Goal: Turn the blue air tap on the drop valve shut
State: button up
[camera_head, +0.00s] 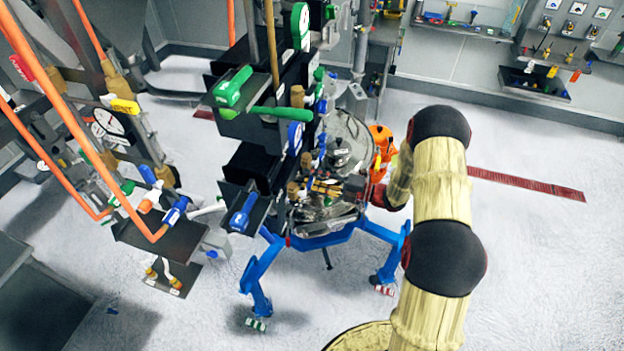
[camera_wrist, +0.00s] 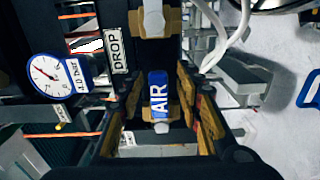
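The blue air tap (camera_wrist: 158,92), with white AIR lettering, stands upright near the middle of the wrist view, on a brass and silver fitting. A white DROP label (camera_wrist: 118,50) is on the dark panel just left of it. My gripper (camera_wrist: 162,84) is open, with one yellow-padded finger on each side of the tap. Gaps show between the pads and the tap; I cannot tell its exact depth between the fingers. In the head view, my gripper (camera_head: 325,187) reaches in at the sifter's side, and I cannot make out this tap there.
A blue-rimmed gauge (camera_wrist: 57,77) sits left of the tap. White hoses (camera_wrist: 225,35) curve close to the right finger. In the head view, a dark bracket with a blue lever (camera_head: 243,212) stands left of my gripper. Open floor (camera_head: 540,260) lies to the right.

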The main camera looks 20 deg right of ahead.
jog(key=v, duration=1.2)
dwell(0.4)
